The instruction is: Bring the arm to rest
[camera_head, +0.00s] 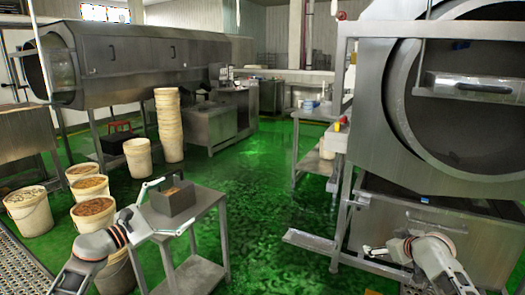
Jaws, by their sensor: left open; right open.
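My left arm comes in from the lower left. Its gripper (170,209) is open at the near left side of a grey metal box (177,203) with brown contents. The box sits on a small metal table (208,198). One finger is near the box's upper left edge and the other is near its lower front; I cannot tell whether they touch it. My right arm shows at the lower right. Its gripper (374,259) is open and empty, pointing left in front of the large drum machine's base.
Several buckets with brown contents (94,207) stand left of the table, and a tall bucket stack (168,123) is behind it. The large drum machine (390,140) fills the right side. A long drum (150,65) is at the back left. The green floor (265,200) between is clear.

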